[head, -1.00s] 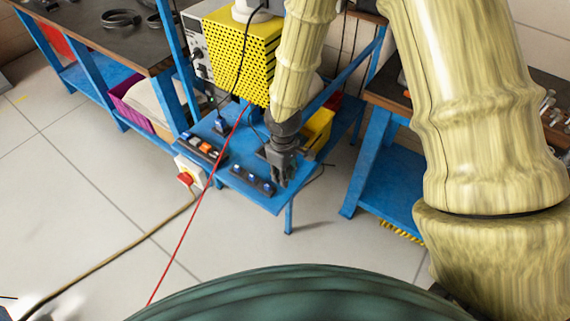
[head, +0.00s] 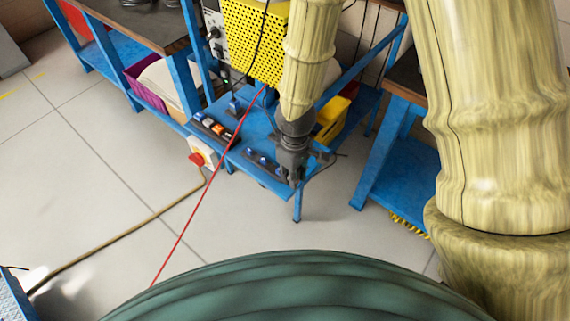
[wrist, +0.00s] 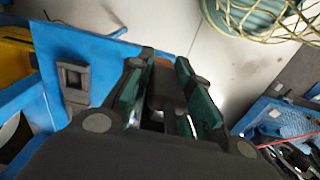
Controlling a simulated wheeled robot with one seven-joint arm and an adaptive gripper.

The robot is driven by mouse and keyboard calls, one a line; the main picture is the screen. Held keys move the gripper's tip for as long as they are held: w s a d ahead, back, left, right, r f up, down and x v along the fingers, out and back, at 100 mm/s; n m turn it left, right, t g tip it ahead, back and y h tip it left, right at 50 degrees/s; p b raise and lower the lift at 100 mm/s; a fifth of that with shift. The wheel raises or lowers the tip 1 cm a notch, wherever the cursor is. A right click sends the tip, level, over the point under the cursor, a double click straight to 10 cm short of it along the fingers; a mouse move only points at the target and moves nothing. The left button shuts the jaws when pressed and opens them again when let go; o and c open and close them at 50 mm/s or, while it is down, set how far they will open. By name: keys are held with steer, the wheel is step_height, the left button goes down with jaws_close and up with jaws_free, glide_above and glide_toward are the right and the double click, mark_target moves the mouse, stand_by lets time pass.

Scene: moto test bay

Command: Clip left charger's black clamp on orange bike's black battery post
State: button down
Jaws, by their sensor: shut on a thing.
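My gripper (head: 292,178) hangs over the front corner of the blue shelf in the head view. In the wrist view its green-lined fingers (wrist: 160,88) are shut on a dark clamp (wrist: 166,88) with a brownish tip, which I take as the black clamp. In the head view the clamp is mostly hidden by the gripper. A grey box with knobs (head: 213,30), possibly a charger, stands left of the yellow perforated cage. I cannot make out the orange bike or its battery post in either view.
The blue shelf (head: 238,168) carries switch strips (head: 213,129) and a yellow bin (head: 331,118). A red cable (head: 200,205) slants down to the lower left. A tan cable (head: 120,240) lies on the floor from a red-knobbed switch (head: 197,158). Open floor (head: 75,185) lies left.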

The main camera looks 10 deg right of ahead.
steer(key=w+d+r+m, duration=0.3)
steer(key=w+m, duration=0.4)
steer(key=w, duration=0.3)
steer(key=shift+d, duration=0.55)
steer(key=shift+r, duration=0.15)
